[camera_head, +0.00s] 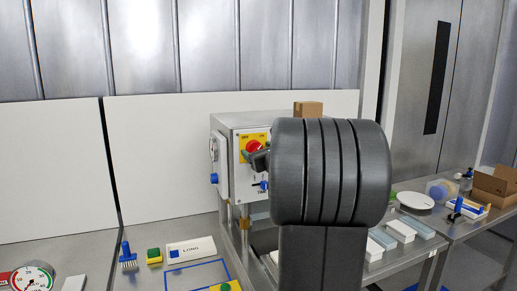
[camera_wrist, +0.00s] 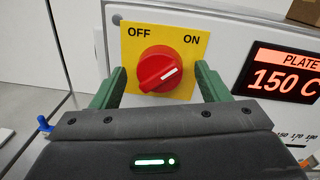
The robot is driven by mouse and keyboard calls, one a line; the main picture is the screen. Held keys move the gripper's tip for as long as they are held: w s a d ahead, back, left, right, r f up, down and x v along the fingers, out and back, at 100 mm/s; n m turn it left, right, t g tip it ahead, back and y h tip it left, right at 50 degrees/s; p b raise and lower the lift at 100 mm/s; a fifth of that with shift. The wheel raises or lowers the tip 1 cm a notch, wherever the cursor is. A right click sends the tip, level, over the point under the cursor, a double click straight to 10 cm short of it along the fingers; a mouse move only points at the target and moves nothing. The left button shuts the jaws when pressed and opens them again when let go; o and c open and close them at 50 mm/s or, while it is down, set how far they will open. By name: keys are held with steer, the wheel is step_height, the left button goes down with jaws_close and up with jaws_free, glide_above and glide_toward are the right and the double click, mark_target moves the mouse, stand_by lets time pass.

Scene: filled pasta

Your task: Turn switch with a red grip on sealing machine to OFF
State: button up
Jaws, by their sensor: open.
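The red switch grip (camera_wrist: 155,68) is a round knob on a yellow plate (camera_wrist: 187,38) marked OFF at upper left and ON at upper right. My gripper (camera_wrist: 160,72) is open, with one green finger on each side of the knob and gaps between. I cannot tell how deep the fingertips reach. In the head view the red grip (camera_head: 253,146) shows on the front of the sealing machine (camera_head: 224,121), partly hidden by my gripper and arm.
A display (camera_wrist: 284,73) reading PLATE 150 C is right of the switch. A cardboard box (camera_head: 308,109) sits on top of the machine. A blue brush (camera_head: 127,256), a yellow-green sponge (camera_head: 154,256) and a gauge (camera_head: 33,277) are on the table at left.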

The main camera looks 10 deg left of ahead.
steer(key=shift+w+a, duration=0.15)
steer(key=shift+c, duration=0.2)
steer(key=c, duration=1)
steer(key=shift+o, duration=0.2)
steer(key=shift+n+b, duration=0.3)
steer(key=n+b, duration=0.5)
steer(key=n, duration=0.3)
steer(key=n+h+b, duration=0.1)
steer(key=n+b, duration=0.5)
steer(key=n, duration=0.2)
steer(key=shift+a+f+n, duration=0.15)
steer(key=shift+f+n, duration=0.05)
steer(key=shift+n, duration=0.1)
